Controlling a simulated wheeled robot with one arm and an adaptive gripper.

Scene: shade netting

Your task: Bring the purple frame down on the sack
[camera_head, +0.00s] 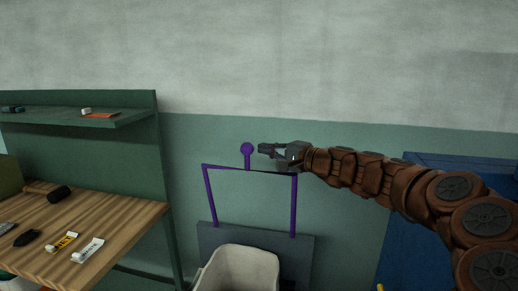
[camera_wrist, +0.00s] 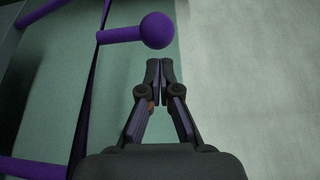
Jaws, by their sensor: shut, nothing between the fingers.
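The purple frame (camera_head: 209,195) stands upright above a dark panel behind the sack, with a round knob on a short stem (camera_head: 247,150) on its dark top edge. The knob (camera_wrist: 157,30) also shows in the wrist view, just beyond my fingertips. The pale, open-topped sack (camera_head: 236,268) is below the frame, its lower part cut off by the picture edge. My gripper (camera_head: 262,149) is shut and empty, level with the knob and just right of it. In the wrist view my gripper's fingertips (camera_wrist: 159,64) are together, with a small gap to the knob.
A wooden workbench (camera_head: 120,217) with small tools and tubes stands at the left, under a green shelf (camera_head: 135,118). A blue structure (camera_head: 400,235) is at the right, behind my arm. The wall behind the frame is bare.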

